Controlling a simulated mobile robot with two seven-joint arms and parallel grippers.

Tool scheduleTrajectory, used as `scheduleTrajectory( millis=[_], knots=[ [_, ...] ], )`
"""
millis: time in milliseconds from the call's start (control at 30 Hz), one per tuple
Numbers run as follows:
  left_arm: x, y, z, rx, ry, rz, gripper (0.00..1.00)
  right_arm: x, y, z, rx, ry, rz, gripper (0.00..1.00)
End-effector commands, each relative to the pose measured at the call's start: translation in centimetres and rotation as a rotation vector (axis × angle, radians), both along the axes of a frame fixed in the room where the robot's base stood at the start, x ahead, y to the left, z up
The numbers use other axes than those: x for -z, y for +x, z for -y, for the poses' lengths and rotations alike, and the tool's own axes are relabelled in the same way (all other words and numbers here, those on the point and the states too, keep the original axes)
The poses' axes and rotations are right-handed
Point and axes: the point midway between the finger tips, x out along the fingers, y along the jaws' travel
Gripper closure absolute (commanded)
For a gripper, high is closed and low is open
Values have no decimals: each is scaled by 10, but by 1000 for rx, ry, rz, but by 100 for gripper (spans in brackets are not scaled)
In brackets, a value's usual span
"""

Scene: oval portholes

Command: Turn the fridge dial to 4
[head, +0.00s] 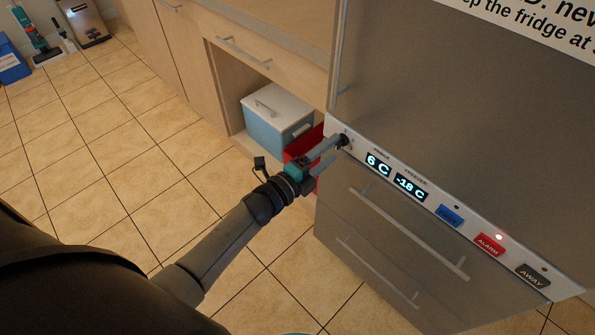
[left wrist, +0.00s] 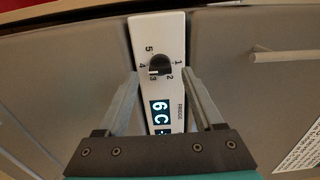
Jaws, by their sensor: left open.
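The fridge dial (left wrist: 160,65) is a dark round knob on the white control panel (left wrist: 144,31). Numbers 1 to 5 stand around it, and its white mark is near the 3. In the head view the dial (head: 344,140) sits at the panel's left end, partly hidden by my fingers. My left gripper (left wrist: 161,77) is open, its fingertips apart on either side just short of the dial. It also shows in the head view (head: 336,148), reaching to the panel. I cannot tell whether a finger touches the dial. The fridge display (head: 377,164) reads 6 C.
The freezer display (head: 410,186) reads -18 C. Blue, red ALARM (head: 489,244) and dark AWAY (head: 532,277) buttons lie further right; a red light glows. Drawer handles (head: 410,232) stick out below. A blue cooler box (head: 277,118) stands in the cabinet. Tiled floor is open at left.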

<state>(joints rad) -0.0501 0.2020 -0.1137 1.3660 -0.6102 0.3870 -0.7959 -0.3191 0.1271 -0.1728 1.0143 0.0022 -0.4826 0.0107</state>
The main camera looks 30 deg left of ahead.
Motion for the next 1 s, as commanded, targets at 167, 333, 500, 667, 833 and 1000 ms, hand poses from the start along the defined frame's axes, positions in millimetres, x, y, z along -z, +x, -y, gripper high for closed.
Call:
scheduleTrajectory(
  millis=[167, 333, 500, 667, 833, 1000],
  knots=[
    [-1, -35, -12, 0, 1, -4, 31, 3, -12, 12, -1, -12, 0, 50],
    [-1, -67, -25, -1, 1, -3, 31, 7, -24, 22, 0, -20, 0, 50],
    [-1, -97, -35, 0, 2, -2, 31, 8, -34, 30, 0, -27, 0, 50],
    [-1, -115, -42, 0, 1, -2, 31, 9, -40, 34, 0, -31, 2, 50],
    [-1, -123, -45, 0, 1, 0, 31, 9, -43, 36, 0, -32, 2, 50],
    [-1, -123, -45, 0, 1, 1, 31, 10, -43, 36, 0, -32, 2, 50]
  ],
)
